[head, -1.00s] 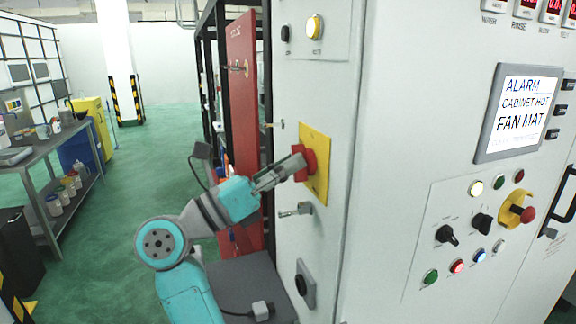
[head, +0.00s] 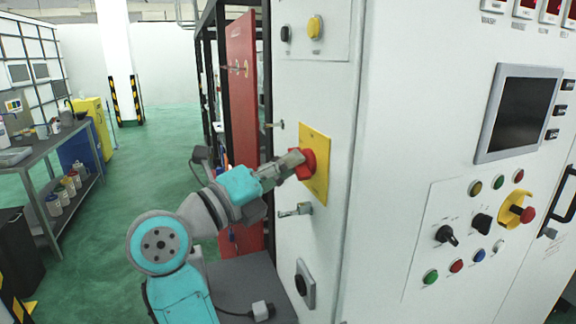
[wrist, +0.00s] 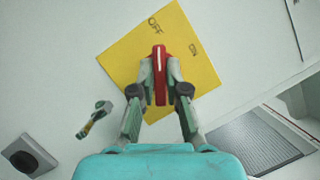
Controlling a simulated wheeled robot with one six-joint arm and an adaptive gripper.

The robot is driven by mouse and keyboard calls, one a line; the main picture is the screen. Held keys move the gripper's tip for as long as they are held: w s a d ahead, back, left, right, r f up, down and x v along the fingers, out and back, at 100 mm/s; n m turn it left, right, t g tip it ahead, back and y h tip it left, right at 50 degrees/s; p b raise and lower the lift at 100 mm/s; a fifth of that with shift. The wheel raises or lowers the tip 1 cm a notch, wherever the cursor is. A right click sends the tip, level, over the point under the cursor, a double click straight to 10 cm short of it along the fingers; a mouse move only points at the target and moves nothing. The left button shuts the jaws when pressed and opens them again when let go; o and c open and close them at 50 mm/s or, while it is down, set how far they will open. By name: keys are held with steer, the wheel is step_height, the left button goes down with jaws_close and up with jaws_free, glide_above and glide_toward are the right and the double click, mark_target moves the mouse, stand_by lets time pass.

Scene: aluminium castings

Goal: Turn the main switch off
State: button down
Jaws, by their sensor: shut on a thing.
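The main switch is a red rotary handle (head: 308,164) on a yellow plate (head: 317,186) on the side of the white cabinet. In the wrist view the red handle (wrist: 159,74) has a white line on it and points toward the "OFF" mark on the yellow plate (wrist: 206,72). My gripper (head: 292,160) is shut on the handle. In the wrist view its two fingers (wrist: 159,80) lie on either side of the handle. The back of the handle is hidden. The screen (head: 517,113) on the cabinet front is dark.
A metal key-like latch (head: 295,210) and a black socket (head: 305,284) are below the plate. A red open door (head: 242,125) stands to the left. The front panel has a red emergency button (head: 528,214), knobs and unlit lamps.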

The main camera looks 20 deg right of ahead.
steer(key=shift+n, duration=0.3)
steer(key=c, duration=1.2)
jaws_free()
steer(key=v, duration=1.2)
steer(key=shift+f, duration=0.1)
